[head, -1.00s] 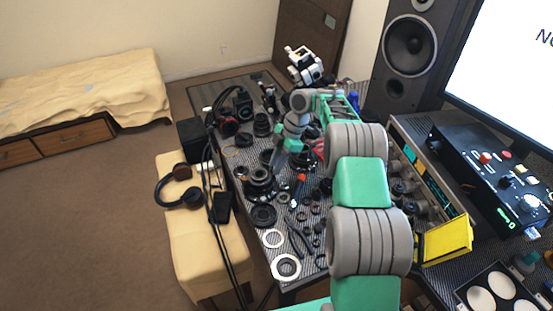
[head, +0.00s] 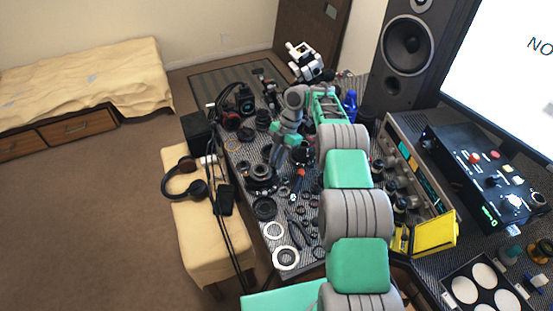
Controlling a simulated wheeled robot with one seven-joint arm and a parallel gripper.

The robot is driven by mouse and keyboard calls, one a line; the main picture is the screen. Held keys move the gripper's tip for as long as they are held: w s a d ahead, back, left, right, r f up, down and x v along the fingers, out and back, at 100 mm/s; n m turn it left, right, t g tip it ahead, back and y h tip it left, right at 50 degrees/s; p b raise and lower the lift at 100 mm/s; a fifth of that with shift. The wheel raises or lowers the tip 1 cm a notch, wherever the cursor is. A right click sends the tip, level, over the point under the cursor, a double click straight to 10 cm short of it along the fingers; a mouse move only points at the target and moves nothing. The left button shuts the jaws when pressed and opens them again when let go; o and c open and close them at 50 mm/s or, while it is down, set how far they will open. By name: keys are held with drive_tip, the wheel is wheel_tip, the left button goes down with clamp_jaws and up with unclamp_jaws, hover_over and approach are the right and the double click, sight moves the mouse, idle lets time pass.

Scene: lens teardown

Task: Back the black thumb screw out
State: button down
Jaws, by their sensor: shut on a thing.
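A black lens body (head: 260,174) lies just left of and nearer than the gripper.
Black rings and tools crowd the bench. White rings (head: 286,258) lie at its near left edge. Headphones (head: 186,181) rest on a cream bench seat (head: 205,250). A microscope (head: 303,60), a speaker (head: 407,55) and a yellow box (head: 433,236) stand around. My arm covers the bench's right part.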

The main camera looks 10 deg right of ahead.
sight(272, 166)
drive_tip(key=c, duration=1.5)
unclamp_jaws()
drive_tip(key=shift+c, duration=0.2)
wheel_tip(272, 166, up, 3)
drive_tip(key=shift+r+p, duration=0.15)
drive_tip(key=shift+p, duration=0.75)
drive_tip(key=shift+s+b, duration=0.25)
drive_tip(key=shift+b, duration=0.7)
drive_tip(key=s+r+b, duration=0.8)
drive_tip(key=s+r, duration=0.1)
drive_tip(key=s, duration=0.4)
drive_tip(key=shift+s+r, duration=0.3)
drive_tip(key=shift+r, duration=0.05)
